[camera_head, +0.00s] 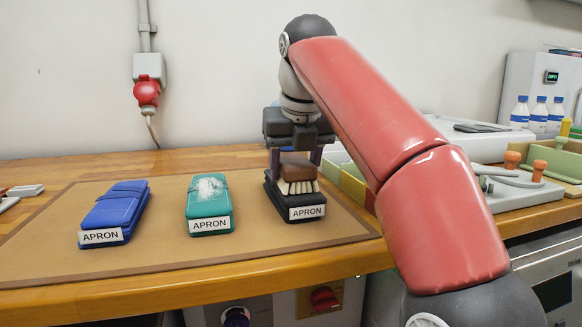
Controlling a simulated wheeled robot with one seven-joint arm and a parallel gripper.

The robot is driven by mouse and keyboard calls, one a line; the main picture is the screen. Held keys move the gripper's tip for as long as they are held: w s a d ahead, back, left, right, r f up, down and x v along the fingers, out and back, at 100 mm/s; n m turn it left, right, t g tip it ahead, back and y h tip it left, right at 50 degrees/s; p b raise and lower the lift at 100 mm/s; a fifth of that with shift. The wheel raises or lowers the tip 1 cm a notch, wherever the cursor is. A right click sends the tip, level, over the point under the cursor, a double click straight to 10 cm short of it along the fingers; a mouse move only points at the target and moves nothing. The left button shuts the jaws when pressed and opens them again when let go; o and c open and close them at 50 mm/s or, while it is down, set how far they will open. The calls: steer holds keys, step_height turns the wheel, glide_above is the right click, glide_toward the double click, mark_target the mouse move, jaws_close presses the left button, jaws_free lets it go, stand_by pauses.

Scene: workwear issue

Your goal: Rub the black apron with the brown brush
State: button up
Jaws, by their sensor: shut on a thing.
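The black apron (284,214) is folded on the brown mat, at the right of three folded aprons, with a white APRON label on its front. My gripper (294,165) is above it, pointing down, shut on the brown brush (298,169). The brush has a brown back and pale bristles that face down. The bristles are at the top of the black apron and look to be touching it. My gripper's fingers hide part of the apron's rear.
A green apron (209,201) with a whitish patch and a blue apron (115,210) lie to the left on the mat (160,257). A green box (353,184) stands close to the right. Bottles (538,114) stand at the back right.

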mark_target(307, 198)
steer(key=shift+s+d+f+b, duration=0.1)
steer(key=shift+s+d+b, duration=0.25)
steer(key=shift+s+b, duration=0.55)
steer(key=shift+s+d+b, duration=0.3)
steer(key=shift+s+b, duration=0.05)
steer(key=shift+s, duration=1.1)
steer(key=shift+s+d+f+b, duration=0.1)
steer(key=shift+s+d+b, duration=0.25)
steer(key=shift+s+b, duration=0.55)
steer(key=shift+s+d+r, duration=0.1)
steer(key=shift+s+r, duration=0.05)
steer(key=shift+s, duration=0.45)
steer(key=shift+r, duration=0.1)
step_height(307, 198, up, 6)
steer(key=p, duration=0.6)
steer(key=shift+r+p, duration=0.85)
steer(key=shift+r, duration=0.65)
